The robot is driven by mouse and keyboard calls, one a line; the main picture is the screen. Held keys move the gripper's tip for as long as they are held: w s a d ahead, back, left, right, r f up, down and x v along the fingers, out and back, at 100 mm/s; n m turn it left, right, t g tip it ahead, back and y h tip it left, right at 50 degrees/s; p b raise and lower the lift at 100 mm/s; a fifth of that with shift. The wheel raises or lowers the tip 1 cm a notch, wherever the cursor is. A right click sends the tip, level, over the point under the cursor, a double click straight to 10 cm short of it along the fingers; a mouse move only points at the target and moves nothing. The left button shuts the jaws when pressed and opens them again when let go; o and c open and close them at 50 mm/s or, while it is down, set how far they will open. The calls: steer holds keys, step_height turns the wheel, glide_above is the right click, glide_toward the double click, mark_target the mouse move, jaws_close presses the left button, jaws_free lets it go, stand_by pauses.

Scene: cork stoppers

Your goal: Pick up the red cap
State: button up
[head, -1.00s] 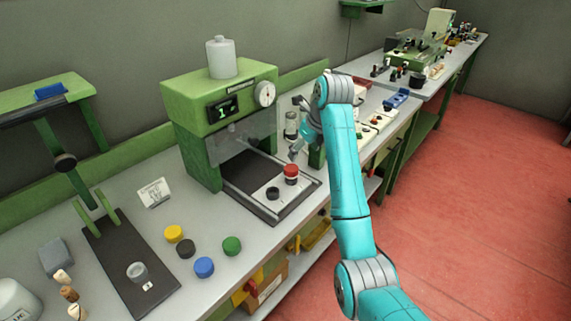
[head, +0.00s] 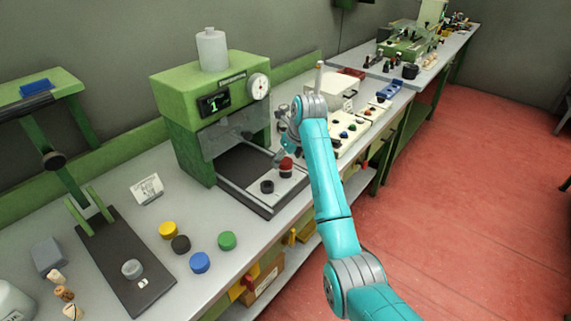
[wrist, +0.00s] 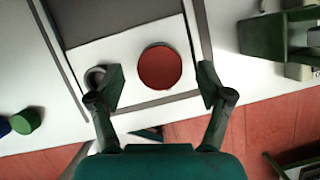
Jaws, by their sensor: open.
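The red cap (head: 286,164) stands on the white plate (head: 291,185) at the front of the green press. In the wrist view the red cap (wrist: 160,67) is a round red disc seen from above. My gripper (wrist: 162,82) is open, with one finger on either side of the cap and visible gaps to both. In the head view my gripper (head: 284,153) is close above the cap and partly hidden by my arm. A black cap (head: 267,187) lies beside the red cap; in the wrist view it (wrist: 95,76) is partly hidden behind my left finger.
The green press (head: 212,105) with a clear guard (head: 235,133) stands just left of my gripper. Yellow (head: 168,230), black, blue (head: 200,262) and green (head: 227,240) caps lie on the bench at the front left. A tray of small parts (head: 352,128) is behind my arm.

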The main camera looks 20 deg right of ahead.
mark_target(287, 162)
steer(key=shift+w+f, duration=0.1)
steer(key=shift+f, duration=0.25)
steer(key=shift+c, duration=0.3)
steer(key=c, duration=0.9)
steer(key=shift+c, duration=0.2)
step_height(287, 162, up, 10)
